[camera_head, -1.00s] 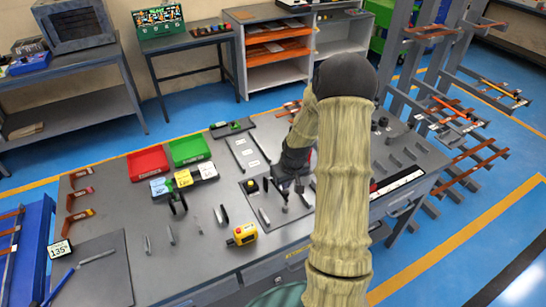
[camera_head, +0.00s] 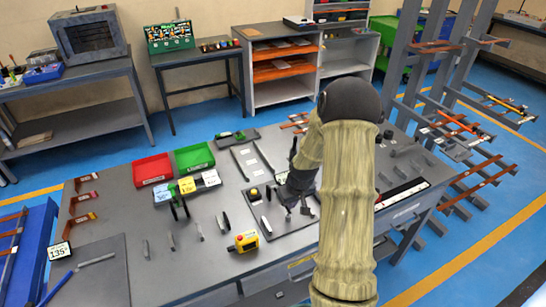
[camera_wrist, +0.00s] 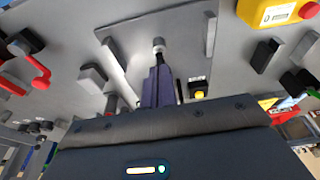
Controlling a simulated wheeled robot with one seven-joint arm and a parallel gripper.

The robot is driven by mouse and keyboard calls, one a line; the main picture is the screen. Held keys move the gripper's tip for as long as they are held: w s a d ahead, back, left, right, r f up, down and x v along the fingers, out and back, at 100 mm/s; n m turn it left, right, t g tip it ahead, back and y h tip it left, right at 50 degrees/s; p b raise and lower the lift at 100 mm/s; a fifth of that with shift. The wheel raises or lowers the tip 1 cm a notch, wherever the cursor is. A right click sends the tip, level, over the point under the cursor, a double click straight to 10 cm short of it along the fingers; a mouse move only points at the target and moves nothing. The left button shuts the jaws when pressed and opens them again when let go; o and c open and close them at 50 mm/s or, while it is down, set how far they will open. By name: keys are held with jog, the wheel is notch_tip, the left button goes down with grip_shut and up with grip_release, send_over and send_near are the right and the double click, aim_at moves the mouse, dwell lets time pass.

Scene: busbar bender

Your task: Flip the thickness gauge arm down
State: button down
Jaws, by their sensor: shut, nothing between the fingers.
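My gripper (camera_head: 297,208) is over the small dark plate (camera_head: 258,226) near the middle of the bench. In the wrist view its narrow dark fingers (camera_wrist: 158,82) are together and empty. A short grey post with a round top (camera_wrist: 158,45) stands on the plate (camera_wrist: 130,40) just beyond the fingertips; I cannot tell whether they touch it. This post may belong to the thickness gauge, but the gauge arm is not clearly recognisable, and my arm and gripper hide part of the plate in the head view.
A black block with a yellow button (camera_head: 253,194) is on the plate. A yellow box with a red button (camera_head: 246,241) sits in front. Red (camera_head: 153,169) and green (camera_head: 195,157) bins stand behind left.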

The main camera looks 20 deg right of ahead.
jog(key=shift+s+f, duration=0.65)
notch_tip(320, 180, up, 6)
jog(key=w+p, duration=0.1)
jog(key=p, duration=0.3)
jog(key=s+r+b, duration=0.2)
jog(key=s+b, duration=0.1)
jog(key=s, duration=0.6)
jog(key=shift+d, duration=0.15)
jog(key=s+a+r, duration=0.3)
jog(key=a+r, duration=0.1)
jog(key=a, duration=0.4)
jog(key=s+a+r, duration=0.4)
jog(key=a+r, duration=0.1)
jog(key=a, duration=0.3)
jog(key=shift+r, duration=0.2)
jog(key=shift+a, duration=0.1)
